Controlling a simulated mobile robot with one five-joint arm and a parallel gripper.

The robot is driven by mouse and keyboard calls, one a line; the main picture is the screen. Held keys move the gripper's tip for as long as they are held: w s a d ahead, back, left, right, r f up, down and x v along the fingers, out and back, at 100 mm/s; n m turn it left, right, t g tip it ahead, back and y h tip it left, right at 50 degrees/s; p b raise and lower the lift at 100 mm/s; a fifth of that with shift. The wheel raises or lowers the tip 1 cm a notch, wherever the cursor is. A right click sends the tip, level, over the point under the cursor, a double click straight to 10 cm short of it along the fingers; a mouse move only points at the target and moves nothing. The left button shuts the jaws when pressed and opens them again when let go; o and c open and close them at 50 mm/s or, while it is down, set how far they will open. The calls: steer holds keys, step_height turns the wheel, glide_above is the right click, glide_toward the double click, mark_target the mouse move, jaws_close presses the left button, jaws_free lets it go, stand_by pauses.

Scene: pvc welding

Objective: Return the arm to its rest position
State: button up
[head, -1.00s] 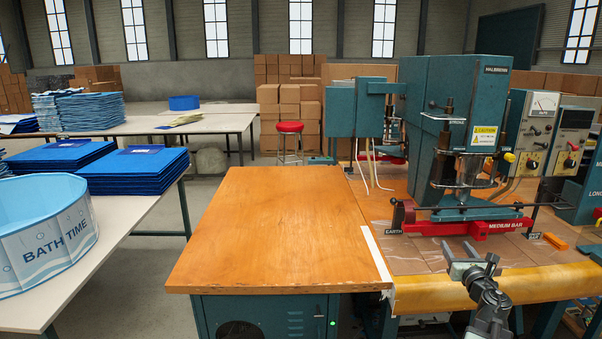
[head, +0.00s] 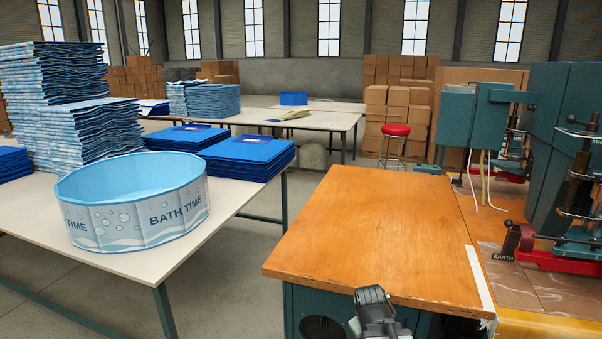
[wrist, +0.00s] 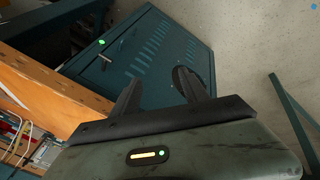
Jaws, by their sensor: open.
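My gripper (wrist: 160,88) shows in the wrist view with its two dark fingers apart and nothing between them. Past the fingers are the teal cabinet under the wooden table and the grey floor. In the head view the end of my arm (head: 372,300) is at the bottom, right of centre, in front of the near edge of the wooden table (head: 375,235). The fingertips are not clear there, and the rest of the arm is cut off by the picture's edge.
The teal cabinet (wrist: 150,65) is close beyond my fingers. A blue round "BATH TIME" tub (head: 135,210) stands on the white table (head: 225,215) at left, with several stacks of blue sheets. The welding machine (head: 565,140) is at right. Floor between the tables is clear.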

steer(key=s+a+f+m+g+y, duration=0.2)
steer(key=s+a+m+g, duration=0.25)
steer(key=s, duration=0.55)
step_height(320, 180, up, 13)
steer(key=d+p, duration=0.1)
steer(key=p, duration=1.1)
steer(key=shift+w+f+m+p, duration=0.2)
steer(key=shift+w+m+p, duration=0.05)
steer(key=shift+m+p, duration=0.2)
steer(key=c, duration=0.4)
steer(key=shift+o, duration=0.2)
steer(key=shift+d, duration=0.1)
